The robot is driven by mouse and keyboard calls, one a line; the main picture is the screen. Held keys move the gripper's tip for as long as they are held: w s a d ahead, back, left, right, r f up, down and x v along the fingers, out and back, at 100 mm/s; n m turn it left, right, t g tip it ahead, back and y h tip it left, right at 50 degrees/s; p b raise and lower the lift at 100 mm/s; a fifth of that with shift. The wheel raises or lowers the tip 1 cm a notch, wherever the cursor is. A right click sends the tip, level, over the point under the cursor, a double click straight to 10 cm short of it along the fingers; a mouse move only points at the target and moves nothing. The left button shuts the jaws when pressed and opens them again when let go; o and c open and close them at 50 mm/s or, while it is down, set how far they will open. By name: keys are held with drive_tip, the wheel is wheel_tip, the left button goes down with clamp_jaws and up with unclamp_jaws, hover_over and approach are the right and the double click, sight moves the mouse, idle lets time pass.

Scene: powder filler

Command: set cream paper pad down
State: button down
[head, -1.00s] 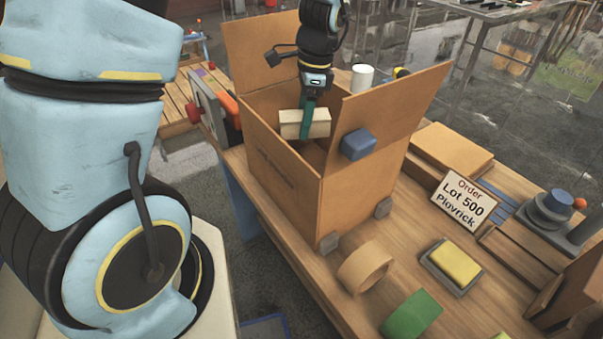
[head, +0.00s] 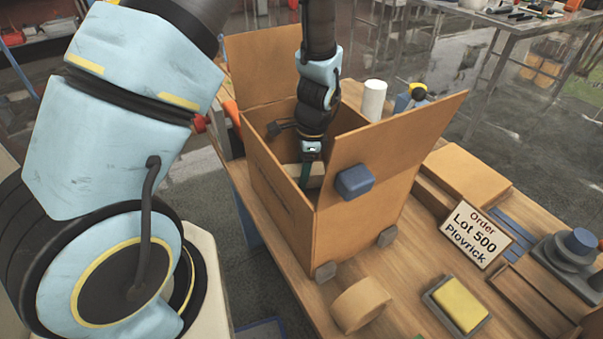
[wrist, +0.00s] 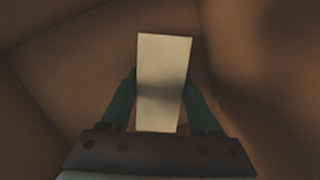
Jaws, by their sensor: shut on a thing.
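The cream paper pad (wrist: 165,60) sits between the two teal fingers of my gripper (wrist: 160,105) in the wrist view. My gripper is shut on it. In the head view my gripper (head: 306,178) reaches down into the open cardboard box (head: 340,225), and part of the pad (head: 317,178) shows behind the fingers below the rim. The box's front wall hides the fingertips and the lower part of the pad. The wrist view shows brown cardboard walls around the pad. I cannot tell whether the pad touches the box floor.
Box flaps stand up at the back left (head: 262,60) and right (head: 420,120); a blue block (head: 354,182) is on the right one. A white cylinder (head: 374,100) stands behind. A tape roll (head: 360,303), a yellow pad (head: 461,303) and an order sign (head: 474,232) are on the table.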

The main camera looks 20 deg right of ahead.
drive_tip(key=shift+f, duration=0.5)
drive_tip(key=shift+f, duration=0.2)
drive_tip(key=shift+c, duration=0.7)
unclamp_jaws()
drive_tip(key=shift+r, duration=0.1)
drive_tip(key=r+b, duration=0.1)
drive_tip(key=r, duration=0.3)
drive_tip(key=d+r+b, duration=0.1)
drive_tip(key=r, duration=0.3)
drive_tip(key=r+b, duration=0.1)
drive_tip(key=r, duration=0.3)
drive_tip(key=shift+s+d, duration=0.2)
drive_tip(key=shift+d, duration=0.15)
drive_tip(key=shift+r, duration=0.1)
